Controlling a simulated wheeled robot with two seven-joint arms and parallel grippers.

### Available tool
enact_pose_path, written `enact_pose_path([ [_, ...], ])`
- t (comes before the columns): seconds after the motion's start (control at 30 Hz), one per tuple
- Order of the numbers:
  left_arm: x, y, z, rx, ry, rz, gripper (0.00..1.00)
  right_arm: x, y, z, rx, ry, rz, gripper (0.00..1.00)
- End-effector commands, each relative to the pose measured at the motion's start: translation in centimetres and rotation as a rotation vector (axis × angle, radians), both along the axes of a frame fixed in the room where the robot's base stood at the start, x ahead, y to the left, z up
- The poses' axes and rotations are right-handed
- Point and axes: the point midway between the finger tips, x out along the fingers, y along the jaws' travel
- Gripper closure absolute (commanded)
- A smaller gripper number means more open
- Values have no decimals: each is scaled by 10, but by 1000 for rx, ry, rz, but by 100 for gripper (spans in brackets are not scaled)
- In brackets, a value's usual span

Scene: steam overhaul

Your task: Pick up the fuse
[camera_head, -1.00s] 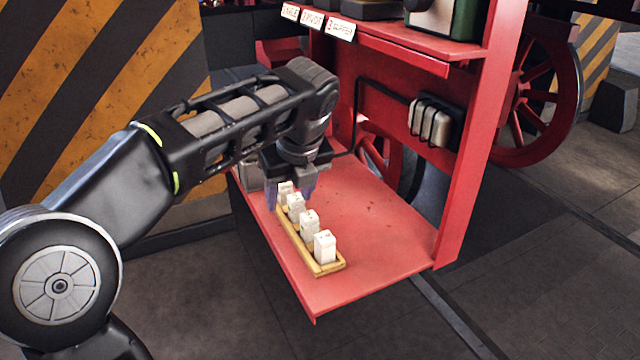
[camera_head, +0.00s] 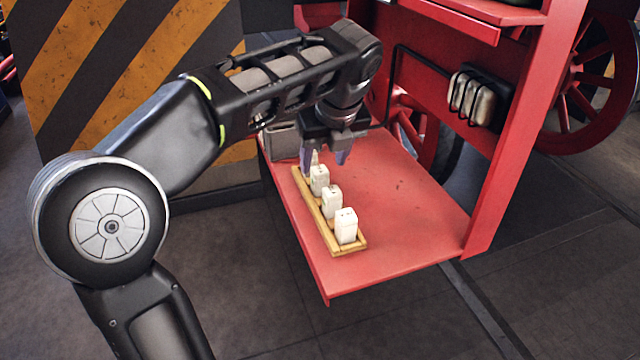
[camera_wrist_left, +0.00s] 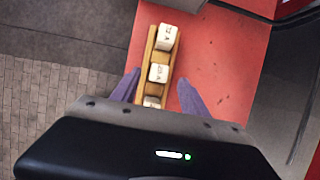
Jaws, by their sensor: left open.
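Several small white block fuses stand in a row in a narrow yellow tray (camera_head: 328,228) on the red shelf. The nearest fuse (camera_head: 346,226) stands at the tray's near end, with a second fuse (camera_head: 331,202) and a third fuse (camera_head: 319,180) behind it. My left gripper (camera_head: 323,160) points down over the tray's far part, fingers apart. A pale tip shows between its fingers, mostly hidden. In the left wrist view the purple fingertips (camera_wrist_left: 158,82) straddle the row, near the middle visible fuse (camera_wrist_left: 158,73). No hold on a fuse shows.
The red shelf (camera_head: 410,225) is bare right of the tray. A red upright (camera_head: 525,130) and a back panel with grey cylinders (camera_head: 472,98) bound it at right. A grey box (camera_head: 284,141) stands at the far left. A striped barrier (camera_head: 130,80) stands behind my arm.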

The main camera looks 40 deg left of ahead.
Motion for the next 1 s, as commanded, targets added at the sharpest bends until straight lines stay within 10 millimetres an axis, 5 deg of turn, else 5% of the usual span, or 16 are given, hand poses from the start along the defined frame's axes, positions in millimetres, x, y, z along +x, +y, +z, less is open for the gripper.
enact_pose_path([
  [0.27,1,3,-5,1,3,2,47,0,0,3,0,0,0,64],
  [0.6,9,16,-46,0,2,1,47,-1,-1,8,-3,3,-1,64],
  [1.0,10,16,-48,0,0,0,47,-1,-1,8,-2,4,-1,64],
])
